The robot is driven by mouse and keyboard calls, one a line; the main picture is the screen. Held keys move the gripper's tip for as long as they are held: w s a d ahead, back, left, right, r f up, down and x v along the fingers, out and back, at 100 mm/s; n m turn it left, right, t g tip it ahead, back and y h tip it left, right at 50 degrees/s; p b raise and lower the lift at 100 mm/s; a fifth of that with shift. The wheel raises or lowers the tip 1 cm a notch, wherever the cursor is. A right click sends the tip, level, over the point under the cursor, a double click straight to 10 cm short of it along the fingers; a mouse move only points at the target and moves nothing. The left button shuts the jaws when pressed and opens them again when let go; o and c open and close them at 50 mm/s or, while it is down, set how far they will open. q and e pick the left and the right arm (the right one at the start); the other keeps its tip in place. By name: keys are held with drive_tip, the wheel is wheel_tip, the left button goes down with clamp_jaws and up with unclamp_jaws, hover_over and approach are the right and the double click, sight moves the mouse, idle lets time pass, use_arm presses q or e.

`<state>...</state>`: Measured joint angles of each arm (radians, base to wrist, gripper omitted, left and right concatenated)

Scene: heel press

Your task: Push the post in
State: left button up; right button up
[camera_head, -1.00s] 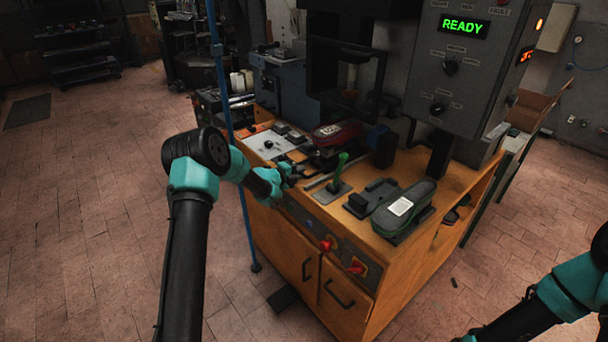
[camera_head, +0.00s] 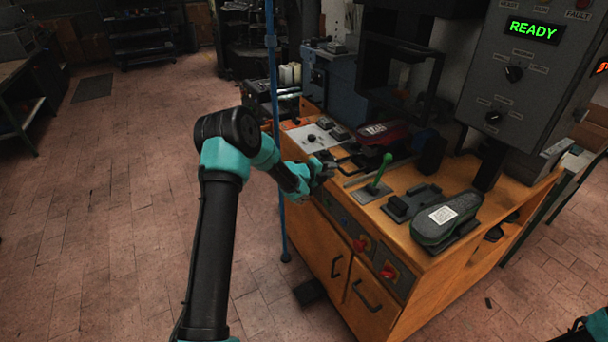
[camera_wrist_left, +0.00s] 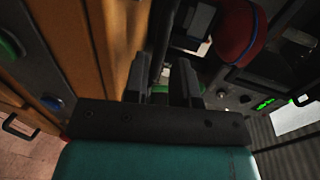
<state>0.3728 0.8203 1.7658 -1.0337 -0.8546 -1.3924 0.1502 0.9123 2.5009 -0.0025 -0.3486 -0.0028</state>
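A dark red shoe (camera_head: 385,134) sits on a dark support at the back of the wooden bench, under the black press frame. It also shows in the wrist view (camera_wrist_left: 237,34). I cannot make out the post clearly; the dark parts beneath the shoe blend together. My left gripper (camera_head: 328,168) is at the bench's front edge, in front of and left of the shoe. In the wrist view its two dark fingers (camera_wrist_left: 168,82) stand apart. A dark bar (camera_wrist_left: 163,38) runs ahead of them; contact is unclear. My right gripper is out of view.
A green-knobbed lever (camera_head: 382,172) stands right of my left gripper. A dark green shoe (camera_head: 446,218) lies farther right, beside a black block (camera_head: 411,203). A blue pole (camera_head: 277,150) rises left of the bench. The control box shows READY (camera_head: 533,30).

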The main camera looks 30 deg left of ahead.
use_arm(q)
drive_tip(key=v, duration=1.2)
drive_tip(key=shift+s, duration=0.35)
drive_tip(key=shift+a+r, duration=0.1)
drive_tip(key=shift+r, duration=0.05)
drive_tip(key=shift+c, duration=0.2)
drive_tip(key=shift+c, duration=0.8)
drive_tip(key=shift+d+g, duration=0.3)
drive_tip(key=shift+d, duration=0.1)
drive_tip(key=shift+c, duration=0.8)
drive_tip(key=shift+s+d+y, duration=0.15)
drive_tip(key=shift+d+y, duration=0.2)
drive_tip(key=shift+y, duration=0.05)
clamp_jaws()
drive_tip(key=shift+s+d+g, duration=0.25)
drive_tip(key=shift+d+g, duration=0.15)
drive_tip(key=shift+g, duration=0.1)
